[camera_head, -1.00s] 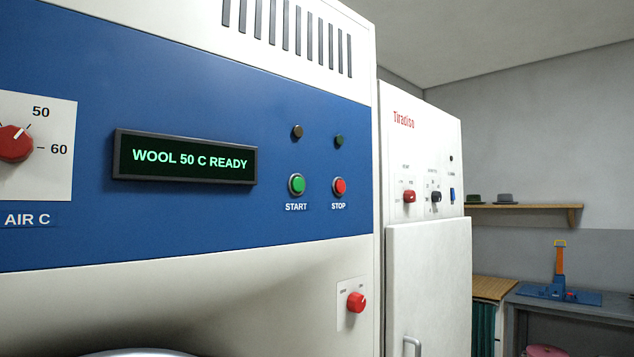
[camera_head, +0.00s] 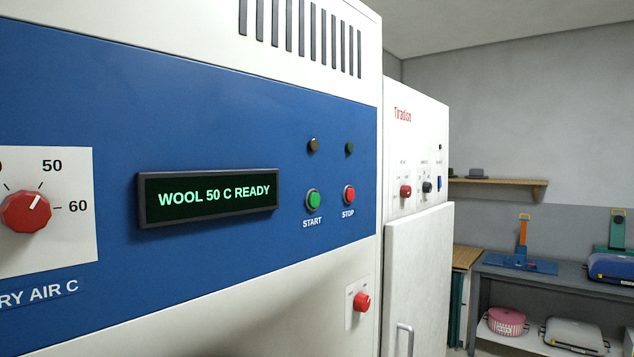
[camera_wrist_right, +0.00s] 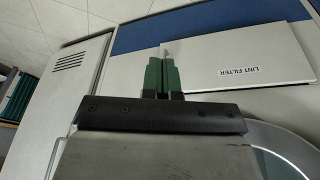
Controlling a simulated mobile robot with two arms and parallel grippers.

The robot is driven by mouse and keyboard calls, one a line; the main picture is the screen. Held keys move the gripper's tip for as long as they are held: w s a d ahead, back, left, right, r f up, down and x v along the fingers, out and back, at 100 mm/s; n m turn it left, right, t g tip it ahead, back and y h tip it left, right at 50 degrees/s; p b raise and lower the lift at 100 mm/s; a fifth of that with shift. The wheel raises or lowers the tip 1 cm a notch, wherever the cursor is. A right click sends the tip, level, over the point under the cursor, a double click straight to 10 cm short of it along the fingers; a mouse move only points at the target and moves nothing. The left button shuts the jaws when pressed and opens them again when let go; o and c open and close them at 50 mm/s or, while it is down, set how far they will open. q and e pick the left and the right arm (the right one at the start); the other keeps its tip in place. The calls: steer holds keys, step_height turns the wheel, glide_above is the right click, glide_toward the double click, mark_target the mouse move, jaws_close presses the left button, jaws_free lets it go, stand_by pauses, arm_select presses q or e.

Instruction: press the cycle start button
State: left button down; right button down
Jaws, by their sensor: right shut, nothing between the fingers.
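The green START button (camera_head: 314,199) sits on the blue front panel (camera_head: 215,110) of the white machine, in the head view. The red STOP button (camera_head: 349,195) is just to its right. The display (camera_head: 207,191) to its left reads "WOOL 50 C READY". My right gripper (camera_wrist_right: 164,62) has green fingers, which are shut and empty in the right wrist view. It is in front of the machine, by the left end of the white LINT FILTER flap (camera_wrist_right: 235,58). The START button does not show in that view. Neither gripper shows in the head view.
A red dial (camera_head: 26,212) is at the panel's left, and a red knob (camera_head: 361,302) is below the buttons. A second white machine (camera_head: 415,250) stands to the right. A shelf (camera_head: 500,181) and a grey table (camera_head: 560,275) with items are farther back.

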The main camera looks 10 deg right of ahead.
steer(key=w+r+n+t+p, duration=0.25)
steer(key=w+r, duration=0.25)
steer(key=r, duration=0.8)
steer(key=n+t+y+p, duration=0.2)
steer(key=n+t+y, duration=0.4)
steer(key=n+t, duration=1.3)
glide_toward(314, 200)
steer(key=s+d+r, duration=0.2)
steer(key=d+r, duration=0.4)
steer(key=d, duration=0.1)
steer(key=shift+f+m+t, duration=0.15)
steer(key=shift+m+t, duration=0.1)
steer(key=shift+m, duration=0.1)
steer(key=shift+a, duration=0.1)
steer(key=w+a+b, duration=0.2)
steer(key=w+a, duration=0.3)
steer(key=w, duration=0.2)
steer(key=shift+a, duration=0.2)
